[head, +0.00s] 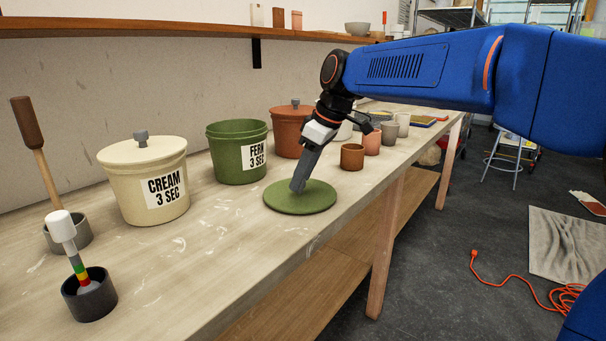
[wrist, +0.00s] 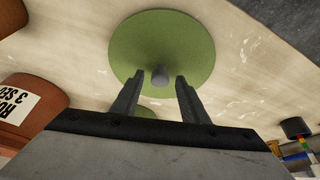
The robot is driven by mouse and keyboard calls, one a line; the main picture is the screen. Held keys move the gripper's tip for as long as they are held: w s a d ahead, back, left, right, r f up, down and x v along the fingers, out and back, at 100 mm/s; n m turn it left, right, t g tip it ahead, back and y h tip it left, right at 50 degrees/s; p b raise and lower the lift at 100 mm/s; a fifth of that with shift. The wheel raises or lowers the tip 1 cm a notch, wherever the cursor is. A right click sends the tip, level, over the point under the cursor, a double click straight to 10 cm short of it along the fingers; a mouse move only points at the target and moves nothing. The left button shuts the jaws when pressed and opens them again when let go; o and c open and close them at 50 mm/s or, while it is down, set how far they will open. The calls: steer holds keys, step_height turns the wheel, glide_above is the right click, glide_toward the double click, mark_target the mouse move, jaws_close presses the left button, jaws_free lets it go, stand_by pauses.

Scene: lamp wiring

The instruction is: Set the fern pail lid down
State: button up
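The fern pail lid (head: 320,199) is a flat green disc that appears to lie level on the bench, in front and to the right of the fern pail. The green fern pail (head: 230,165) stands uncovered, labelled FERN 3 SEC. My gripper (head: 297,188) is over the lid, fingers pointing down. In the wrist view, the lid (wrist: 190,45) shows with its grey knob (wrist: 160,75). My gripper (wrist: 158,80) is open there, with clear gaps between the knob and both fingertips. In the head view my fingers hide the knob.
The lidded cream pail (head: 150,190) stands left of the fern pail, and a lidded rust-coloured pail (head: 287,130) behind it. A brown cup (head: 352,156) and several other cups stand right of my gripper. The bench front edge is close to the lid. Bare bench lies left of the lid.

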steer(key=v, duration=1.2)
steer(key=shift+d+r, duration=0.1)
steer(key=shift+r, duration=0.05)
steer(key=s+d+f+m+t+h, duration=0.2)
steer(key=s+d+f+m, duration=0.5)
steer(key=s+d+f, duration=0.8)
steer(key=s+d+f+m+h, duration=0.1)
steer(key=s+d+f+m, duration=0.2)
steer(key=s+d+f, duration=0.2)
steer(key=s+d+f+m+t+h, duration=0.1)
steer(key=s+d+f+m, duration=0.2)
steer(key=s+f, duration=0.5)
steer(key=shift+d+f, duration=0.85)
steer(key=shift+f, duration=0.05)
